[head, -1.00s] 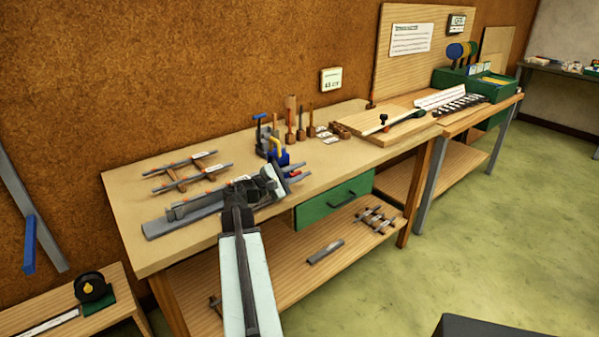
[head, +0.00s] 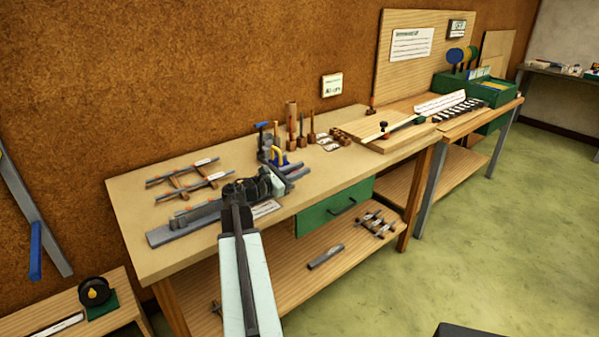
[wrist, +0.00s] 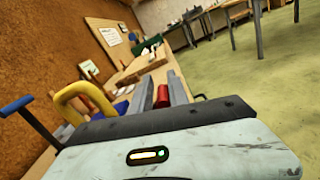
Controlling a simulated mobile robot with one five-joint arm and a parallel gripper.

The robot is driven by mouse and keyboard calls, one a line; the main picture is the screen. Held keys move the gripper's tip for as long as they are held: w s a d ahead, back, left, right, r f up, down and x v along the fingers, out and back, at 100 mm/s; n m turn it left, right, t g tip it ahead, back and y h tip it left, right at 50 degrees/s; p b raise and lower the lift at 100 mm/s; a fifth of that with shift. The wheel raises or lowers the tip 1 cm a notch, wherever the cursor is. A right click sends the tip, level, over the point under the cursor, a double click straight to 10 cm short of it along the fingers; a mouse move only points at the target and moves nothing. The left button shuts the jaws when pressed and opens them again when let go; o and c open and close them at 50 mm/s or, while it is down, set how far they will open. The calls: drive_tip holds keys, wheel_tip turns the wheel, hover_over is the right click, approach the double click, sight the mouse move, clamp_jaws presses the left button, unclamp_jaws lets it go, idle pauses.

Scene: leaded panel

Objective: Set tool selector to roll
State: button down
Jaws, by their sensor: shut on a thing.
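My gripper (head: 294,172) reaches over the bench from the front. In the wrist view its two grey fingers (wrist: 162,92) stand on either side of a red cylindrical piece (wrist: 161,98), shut on it. What the red piece is fixed to is hidden by my gripper. Just beyond and left of the fingers is a blue bench tool (head: 279,160) with a yellow curved handle (head: 278,153). The handle looms large at left in the wrist view (wrist: 85,100), apart from the fingers. I cannot make out any selector marking or the word roll.
The wooden bench (head: 135,205) holds a frame of rods (head: 188,180) at left, a grey bar (head: 160,236) at the front and several upright wooden-handled tools (head: 301,130) behind. A wooden board (head: 385,130) lies to the right. A green drawer (head: 335,206) is below.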

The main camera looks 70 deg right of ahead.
drive_tip(key=shift+w+d+r+n+p, duration=0.2)
drive_tip(key=shift+w+r+n+p, duration=0.1)
drive_tip(key=shift+n, duration=0.5)
drive_tip(key=shift+w+d+r+n+p, duration=0.15)
drive_tip(key=shift+w+r+n, duration=0.1)
drive_tip(key=shift+n, duration=0.55)
drive_tip(key=shift+w+d+r+n+p, duration=0.2)
drive_tip(key=shift+w+r+n+p, duration=0.1)
drive_tip(key=shift+n, duration=0.5)
drive_tip(key=c, duration=1.4)
unclamp_jaws()
drive_tip(key=shift+w, duration=0.1)
drive_tip(key=v, duration=0.7)
drive_tip(key=shift+a, duration=0.35)
drive_tip(key=shift+w, duration=0.1)
